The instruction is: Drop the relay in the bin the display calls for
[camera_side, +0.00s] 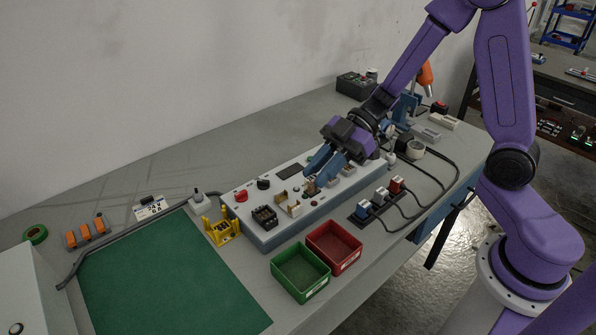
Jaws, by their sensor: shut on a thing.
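My gripper (317,177) has its blue fingers pointing down over the grey panel box (262,228). It is shut on a small brownish part, likely the relay (310,187), which is partly hidden by the fingers. I cannot tell whether the part touches the panel. A green bin (313,292) and a red bin (347,265) stand side by side in front of the panel; both look empty. A small dark screen, likely the display (290,171), is on the panel, with nothing readable on it.
The panel carries a red button (241,196), a black knob (263,184) and small sockets. A yellow holder (220,232) stands at its left end. Coloured plugs (380,196) with cables lie right of the bins. A green mat (165,275) lies clear at the left.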

